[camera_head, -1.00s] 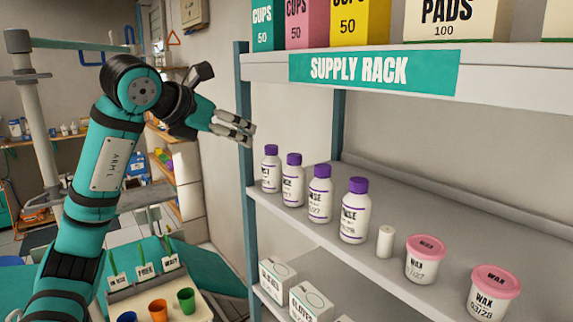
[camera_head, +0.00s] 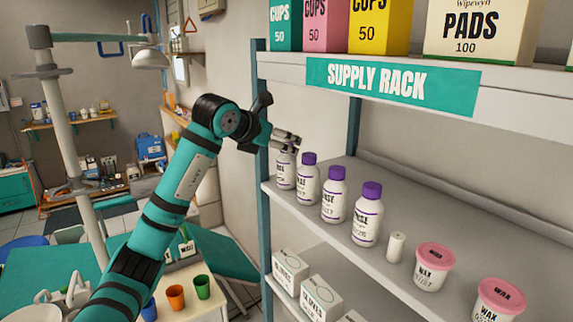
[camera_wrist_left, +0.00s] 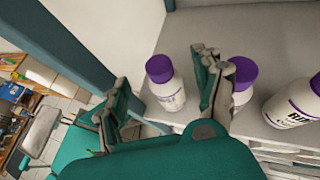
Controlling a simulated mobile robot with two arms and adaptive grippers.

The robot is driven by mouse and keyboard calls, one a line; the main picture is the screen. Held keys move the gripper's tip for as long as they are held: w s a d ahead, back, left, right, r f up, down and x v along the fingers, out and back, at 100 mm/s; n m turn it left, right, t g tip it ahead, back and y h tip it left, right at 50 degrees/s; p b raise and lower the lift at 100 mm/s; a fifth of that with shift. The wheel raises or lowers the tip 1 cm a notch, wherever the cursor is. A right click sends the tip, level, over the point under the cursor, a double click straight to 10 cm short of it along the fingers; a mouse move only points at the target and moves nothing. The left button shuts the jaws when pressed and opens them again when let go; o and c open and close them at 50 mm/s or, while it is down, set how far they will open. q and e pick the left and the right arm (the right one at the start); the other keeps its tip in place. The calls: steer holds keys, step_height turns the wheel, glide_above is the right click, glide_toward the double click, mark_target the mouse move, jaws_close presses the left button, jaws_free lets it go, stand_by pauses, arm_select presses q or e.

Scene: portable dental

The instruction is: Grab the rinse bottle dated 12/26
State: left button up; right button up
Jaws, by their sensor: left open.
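Several white rinse bottles with purple caps stand in a row on the middle rack shelf: the leftmost bottle (camera_head: 285,173), the second bottle (camera_head: 307,187), the third bottle (camera_head: 334,202) and the rightmost bottle (camera_head: 367,222). Their dates are too small to read. My left gripper (camera_head: 296,140) is open at the leftmost bottle's top and hides its cap. In the left wrist view, the leftmost bottle (camera_wrist_left: 168,92) stands upright between the spread fingers of the gripper (camera_wrist_left: 162,72). The second bottle (camera_wrist_left: 242,80) is just beyond the right finger, partly hidden by it. My right gripper is out of view.
A rack post (camera_head: 263,150) stands close left of the bottles. A small white cylinder (camera_head: 396,247) and pink-lidded wax tubs (camera_head: 434,270) are right of them. The upper shelf with the SUPPLY RACK sign (camera_head: 392,86) hangs above. Boxes (camera_head: 290,270) sit below.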

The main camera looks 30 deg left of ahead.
mark_target(287, 143)
arm_select(q)
steer(key=p+x, duration=0.2)
steer(key=x, duration=0.2)
steer(key=shift+a+r, duration=0.1)
steer(key=shift+w+f, duration=0.25)
steer(key=shift+w, duration=0.1)
steer(key=shift+s, duration=0.15)
steer(key=c, duration=1)
jaws_close()
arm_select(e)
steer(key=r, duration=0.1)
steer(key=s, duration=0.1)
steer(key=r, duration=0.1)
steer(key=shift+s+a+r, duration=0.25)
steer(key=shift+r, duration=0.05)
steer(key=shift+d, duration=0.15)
